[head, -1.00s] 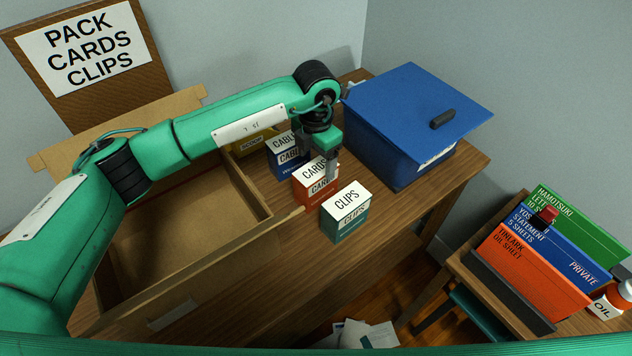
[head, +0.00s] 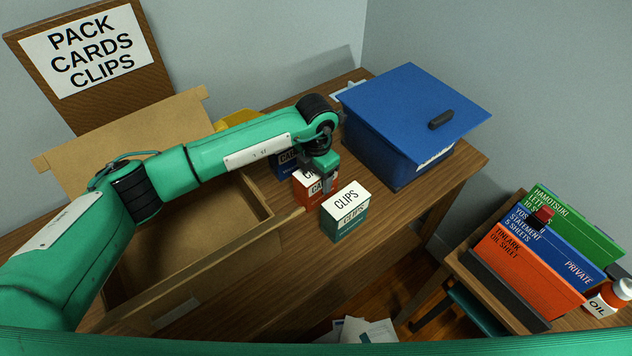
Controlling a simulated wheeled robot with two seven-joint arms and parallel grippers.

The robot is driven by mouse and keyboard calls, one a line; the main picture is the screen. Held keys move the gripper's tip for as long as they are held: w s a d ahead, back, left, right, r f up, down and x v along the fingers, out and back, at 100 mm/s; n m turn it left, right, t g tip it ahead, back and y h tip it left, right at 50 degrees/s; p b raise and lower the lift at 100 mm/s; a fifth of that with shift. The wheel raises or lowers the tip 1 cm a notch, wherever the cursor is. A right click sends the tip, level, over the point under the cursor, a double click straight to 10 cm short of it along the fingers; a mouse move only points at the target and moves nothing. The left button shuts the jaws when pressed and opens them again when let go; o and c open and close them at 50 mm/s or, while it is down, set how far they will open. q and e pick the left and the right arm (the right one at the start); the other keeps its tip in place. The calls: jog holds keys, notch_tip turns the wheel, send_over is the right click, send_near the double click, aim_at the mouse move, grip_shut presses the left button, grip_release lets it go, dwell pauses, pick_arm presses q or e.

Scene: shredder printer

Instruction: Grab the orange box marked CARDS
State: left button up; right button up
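The orange box marked CARDS (head: 303,190) stands on the wooden desk, between the dark blue CABLE box (head: 285,163) and the green CLIPS box (head: 345,215). My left gripper (head: 324,183) is down over the CARDS box from above and covers much of its white top and label. One finger shows at the box's right side, close to the CLIPS box. The other finger is hidden, so I cannot tell whether the gripper is closed on the box. My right gripper is not in view.
An open cardboard carton (head: 185,255) lies left of the boxes, partly behind my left arm. A blue lidded bin (head: 390,140) stands to the right. A sign (head: 90,50) reads PACK CARDS CLIPS. A side table holds binders (head: 530,275) and an OIL bottle (head: 605,297).

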pick_arm(q)
jog(key=c, duration=0.7)
jog(key=shift+c, duration=0.4)
jog(key=shift+r, duration=0.2)
